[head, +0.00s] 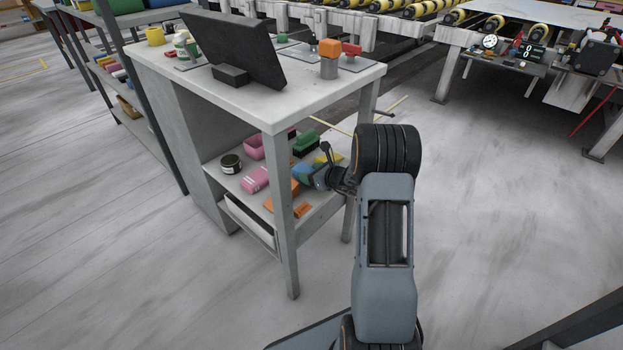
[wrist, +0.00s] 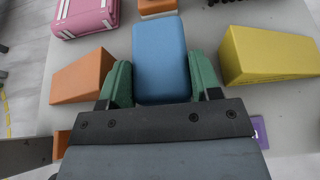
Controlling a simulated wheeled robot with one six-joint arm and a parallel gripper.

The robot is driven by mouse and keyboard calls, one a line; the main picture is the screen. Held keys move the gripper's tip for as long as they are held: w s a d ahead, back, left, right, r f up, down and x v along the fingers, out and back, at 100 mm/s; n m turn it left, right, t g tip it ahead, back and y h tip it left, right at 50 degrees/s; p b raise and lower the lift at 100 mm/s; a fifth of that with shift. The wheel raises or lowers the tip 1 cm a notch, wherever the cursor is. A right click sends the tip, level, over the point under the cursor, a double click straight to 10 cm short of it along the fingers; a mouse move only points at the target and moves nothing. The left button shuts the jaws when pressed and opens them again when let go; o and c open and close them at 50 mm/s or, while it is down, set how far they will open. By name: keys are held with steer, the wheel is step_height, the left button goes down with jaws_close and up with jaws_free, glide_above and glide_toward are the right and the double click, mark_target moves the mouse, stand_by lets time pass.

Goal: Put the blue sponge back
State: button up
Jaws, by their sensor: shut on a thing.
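The blue sponge (wrist: 160,58) is a rounded block between the green fingers of my gripper (wrist: 160,85), which is shut on it. In the head view the sponge (head: 303,172) shows as a small blue patch at the end of my gripper (head: 312,176), over the lower shelf (head: 236,178) of the grey table. I cannot tell whether the sponge touches the shelf.
An orange wedge (wrist: 82,77) lies left of the sponge and a yellow wedge (wrist: 265,57) right of it. A pink block (wrist: 85,17) is at the far left. A black tin (head: 231,163) and pink tub (head: 254,147) share the shelf. A table leg (head: 284,215) and the tabletop (head: 290,103) bound the space.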

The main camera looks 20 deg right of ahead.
steer(key=shift+f, duration=0.45)
steer(key=shift+f, duration=0.15)
steer(key=o, duration=0.9)
steer(key=shift+r, duration=0.3)
steer(key=p+v, duration=0.3)
steer(key=v, duration=0.9)
steer(key=shift+f, duration=0.2)
